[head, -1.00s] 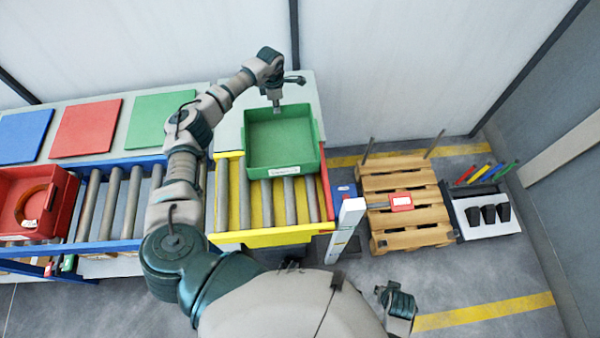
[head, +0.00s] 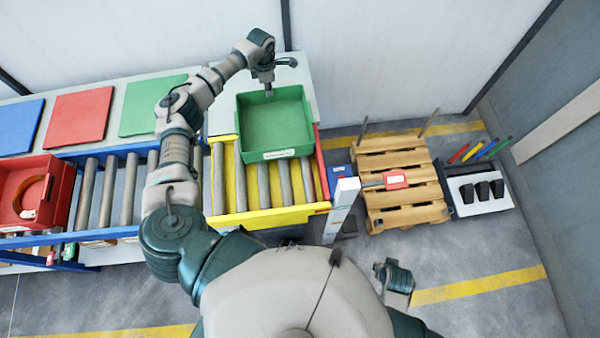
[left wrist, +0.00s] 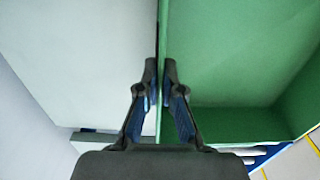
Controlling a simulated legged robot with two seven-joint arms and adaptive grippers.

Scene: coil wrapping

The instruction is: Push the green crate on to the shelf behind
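The green crate (head: 276,121) is an open box with a white label on its near wall. It is empty. Its near part lies over the yellow-framed rollers (head: 241,186), and its far part overlaps the grey shelf (head: 222,122) behind. My left gripper (head: 268,92) points down at the crate's far wall. In the left wrist view the left gripper's fingers (left wrist: 160,80) are close together, one on each side of the green wall (left wrist: 163,45), pinching it. My right gripper (head: 388,268) hangs at the lower right, away from the crate; its fingers are too small to read.
Blue, red (head: 76,115) and green panels lie along the shelf at left. A red crate (head: 35,190) with a ring sits on the blue-framed rollers. A white post (head: 341,208), a wooden pallet (head: 400,180) and a black-cup tray (head: 482,190) stand at right.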

